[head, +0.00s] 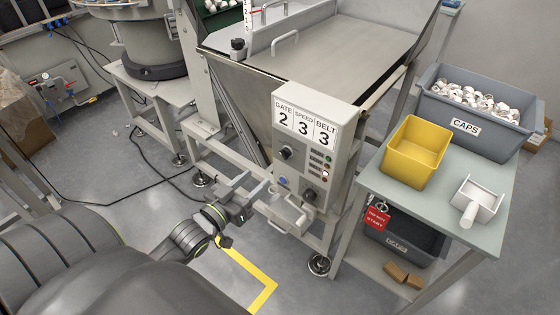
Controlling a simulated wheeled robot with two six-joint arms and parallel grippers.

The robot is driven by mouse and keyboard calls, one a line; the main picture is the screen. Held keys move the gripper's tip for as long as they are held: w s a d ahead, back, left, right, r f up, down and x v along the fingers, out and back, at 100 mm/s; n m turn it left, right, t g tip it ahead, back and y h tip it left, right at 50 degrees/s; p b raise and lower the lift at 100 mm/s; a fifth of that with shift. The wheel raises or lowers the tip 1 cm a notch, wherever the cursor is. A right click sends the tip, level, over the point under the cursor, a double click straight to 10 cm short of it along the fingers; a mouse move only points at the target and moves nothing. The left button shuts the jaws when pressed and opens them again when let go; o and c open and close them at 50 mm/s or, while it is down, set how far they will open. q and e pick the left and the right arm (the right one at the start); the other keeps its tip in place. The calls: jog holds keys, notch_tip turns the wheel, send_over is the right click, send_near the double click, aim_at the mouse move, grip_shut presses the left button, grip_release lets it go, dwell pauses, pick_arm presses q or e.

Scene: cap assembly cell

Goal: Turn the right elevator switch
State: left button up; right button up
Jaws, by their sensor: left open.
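The control box (315,165) is a pale cabinet on the front of the steel hopper. Its label plate (306,124) reads GATE 2, SPEED 3, BELT 3. One dark rotary switch (286,153) sits at the upper left of its face and another dark rotary switch (309,195) at the lower right. A blue button (282,180) is at the lower left, and a column of small lamps (327,166) runs down the right side. My left gripper (256,181) is open and empty, left of the box's lower part and apart from the lower right switch.
A bench (378,184) at the right holds a yellow bin (411,155), a grey CAPS bin (475,122) and a white scoop (480,202). A red tag (378,217) hangs there.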

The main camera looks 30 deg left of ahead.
aim_at(285, 154)
pick_arm(q)
jog(key=shift+w+d+b, duration=0.15)
jog(key=shift+w+b, duration=0.65)
jog(key=shift+w, duration=1.05)
jog(key=shift+w+d+b, duration=0.15)
jog(key=shift+w+b, duration=0.7)
jog(key=shift+w, duration=1)
jog(key=shift+w+d+b, duration=0.15)
jog(key=shift+w+b, duration=0.65)
jog(key=shift+w, duration=1.05)
pick_arm(e)
jog(key=shift+w+d+f, duration=0.15)
jog(key=shift+w+f, duration=0.6)
jog(key=shift+w+d+f, duration=0.15)
jog(key=shift+w+f, duration=0.55)
jog(key=shift+f, duration=0.05)
pick_arm(q)
jog(key=c, duration=1)
